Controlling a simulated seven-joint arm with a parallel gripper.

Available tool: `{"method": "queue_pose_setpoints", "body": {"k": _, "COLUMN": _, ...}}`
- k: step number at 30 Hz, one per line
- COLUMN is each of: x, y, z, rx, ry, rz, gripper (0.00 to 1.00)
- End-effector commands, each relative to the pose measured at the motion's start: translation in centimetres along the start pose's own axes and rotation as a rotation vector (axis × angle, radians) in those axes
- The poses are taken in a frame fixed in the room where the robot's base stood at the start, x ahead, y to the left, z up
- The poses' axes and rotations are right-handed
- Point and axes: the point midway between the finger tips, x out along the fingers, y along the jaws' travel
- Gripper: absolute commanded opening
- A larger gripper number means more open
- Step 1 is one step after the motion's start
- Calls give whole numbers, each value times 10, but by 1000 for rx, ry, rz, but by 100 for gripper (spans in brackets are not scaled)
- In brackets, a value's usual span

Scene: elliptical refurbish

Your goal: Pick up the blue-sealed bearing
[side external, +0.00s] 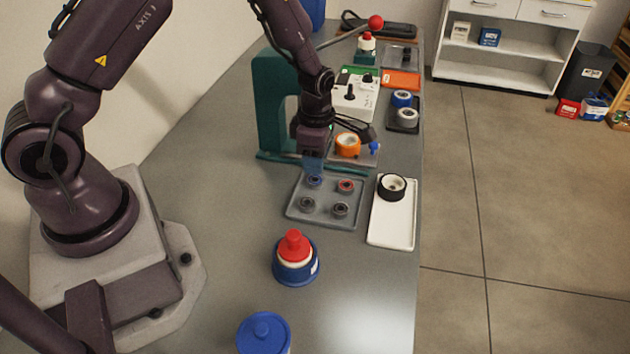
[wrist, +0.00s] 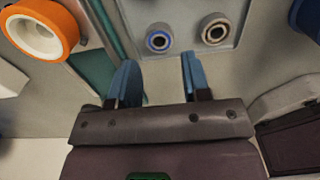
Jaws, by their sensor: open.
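The blue-sealed bearing (side external: 314,181) sits in the upper left spot of a grey tray (side external: 355,223). In the wrist view the bearing (wrist: 159,38) shows a blue ring around a dark centre. My gripper (side external: 314,168) hangs just above it and partly covers it in the side view. In the wrist view its two blue fingers (wrist: 157,70) are open with nothing between them, and the bearing appears just beyond their tips. A red-sealed bearing (side external: 346,186) and two dark bearings (side external: 308,204) (side external: 340,210) share the tray. A plain grey bearing (wrist: 214,28) is beside the blue one.
A white tray (side external: 390,229) with a black-and-white ring (side external: 392,187) is to the right. A blue pot with a red top (side external: 295,258) is in front. The left bench area is clear.

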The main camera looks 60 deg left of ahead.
Motion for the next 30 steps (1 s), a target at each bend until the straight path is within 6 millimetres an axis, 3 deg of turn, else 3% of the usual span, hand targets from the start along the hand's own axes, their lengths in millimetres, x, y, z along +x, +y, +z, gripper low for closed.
{"method": "queue_pose_setpoints", "body": {"k": 12, "x": 49, "y": 1, "z": -3, "rx": 1, "ry": 0, "rz": -2, "gripper": 44}}
{"method": "queue_pose_setpoints", "body": {"k": 21, "x": 55, "y": 2, "z": -2, "rx": 1, "ry": -1, "rz": 1, "gripper": 44}}
{"method": "queue_pose_setpoints", "body": {"k": 26, "x": 54, "y": 2, "z": -2, "rx": 1, "ry": -1, "rz": 1, "gripper": 12}}
{"method": "queue_pose_setpoints", "body": {"k": 30, "x": 54, "y": 2, "z": -2, "rx": 1, "ry": -1, "rz": 1, "gripper": 12}}
